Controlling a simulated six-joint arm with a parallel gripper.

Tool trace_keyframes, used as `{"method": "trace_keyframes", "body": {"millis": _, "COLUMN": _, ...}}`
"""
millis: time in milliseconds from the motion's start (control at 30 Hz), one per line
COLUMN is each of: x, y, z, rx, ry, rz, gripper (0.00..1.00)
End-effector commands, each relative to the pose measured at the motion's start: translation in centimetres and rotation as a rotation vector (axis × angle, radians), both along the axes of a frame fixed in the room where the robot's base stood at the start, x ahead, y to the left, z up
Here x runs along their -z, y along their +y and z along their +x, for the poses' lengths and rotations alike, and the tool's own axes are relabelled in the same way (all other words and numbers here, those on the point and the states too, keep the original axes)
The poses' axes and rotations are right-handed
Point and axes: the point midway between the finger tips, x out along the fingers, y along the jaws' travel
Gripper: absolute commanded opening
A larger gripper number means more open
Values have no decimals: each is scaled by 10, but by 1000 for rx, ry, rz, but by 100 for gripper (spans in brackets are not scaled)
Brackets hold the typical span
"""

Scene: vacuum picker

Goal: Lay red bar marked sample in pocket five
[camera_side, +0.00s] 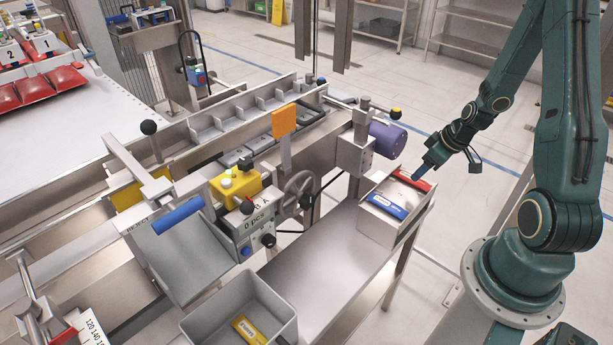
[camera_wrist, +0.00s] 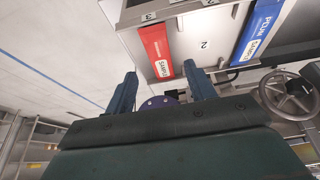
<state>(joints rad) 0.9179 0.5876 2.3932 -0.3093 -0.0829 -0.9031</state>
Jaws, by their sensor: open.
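The red bar (camera_side: 412,180), with a white label, lies at the far end of a white block-like holder (camera_side: 372,226) on the right of the bench. In the wrist view the red bar (camera_wrist: 155,48) lies ahead of the fingers, its label end closest. My gripper (camera_side: 420,174) is open and empty, over the bar's right end. In the wrist view my gripper (camera_wrist: 160,72) has its two fingers apart, with the bar's near end in line with the gap. A row of grey pockets (camera_side: 238,118) runs along the back rail; I cannot read which is five.
A blue bar (camera_side: 388,205) lies beside the red one on the holder. A yellow bar (camera_side: 248,329) lies in a grey bin (camera_side: 222,302). A purple motor (camera_side: 387,138), a handwheel (camera_side: 297,192) and an orange plate (camera_side: 284,120) stand between holder and pockets.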

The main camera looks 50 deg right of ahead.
Motion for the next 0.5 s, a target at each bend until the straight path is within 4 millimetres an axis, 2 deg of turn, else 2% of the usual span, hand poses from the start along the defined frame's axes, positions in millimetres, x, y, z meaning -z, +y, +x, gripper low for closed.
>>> {"method": "trace_keyframes", "body": {"millis": 233, "x": 23, "y": 1, "z": 10, "rx": -2, "ry": 2, "rz": 1, "gripper": 55}}
{"method": "trace_keyframes", "body": {"millis": 500, "x": 33, "y": 1, "z": 15, "rx": -1, "ry": 0, "rz": 0, "gripper": 55}}
